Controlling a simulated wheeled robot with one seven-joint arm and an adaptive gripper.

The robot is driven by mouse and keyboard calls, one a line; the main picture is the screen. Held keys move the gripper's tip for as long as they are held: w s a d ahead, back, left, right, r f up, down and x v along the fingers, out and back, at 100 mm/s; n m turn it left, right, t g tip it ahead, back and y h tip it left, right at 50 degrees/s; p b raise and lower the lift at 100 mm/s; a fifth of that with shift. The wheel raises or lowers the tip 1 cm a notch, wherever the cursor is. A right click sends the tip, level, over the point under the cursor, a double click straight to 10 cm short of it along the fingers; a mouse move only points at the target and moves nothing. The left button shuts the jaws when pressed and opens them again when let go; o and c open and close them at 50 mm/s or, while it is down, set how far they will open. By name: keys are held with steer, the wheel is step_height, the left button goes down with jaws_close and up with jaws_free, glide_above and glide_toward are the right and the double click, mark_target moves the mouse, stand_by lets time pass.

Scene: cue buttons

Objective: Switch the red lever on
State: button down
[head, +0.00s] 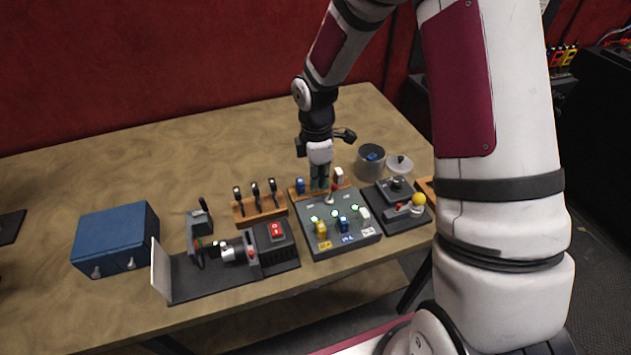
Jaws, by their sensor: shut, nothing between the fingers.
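My gripper (319,184) points down with its fingers shut and empty, at the back edge of a dark grey switch box (366,243). The box carries a yellow switch (321,229), a blue one (343,224) and a white one (363,213), with small green lights by them. A small upright lever (331,197) stands at the box's back, just beside the fingertips; its colour is unclear. Behind the box, a wooden rack (294,194) holds a blue piece (300,185) and a white piece (339,175); the fingers hide the part between. I cannot make out a clearly red lever.
The table's back left is clear.

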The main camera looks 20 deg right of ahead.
stand_by(0.3)
steer(key=shift+r, duration=0.8)
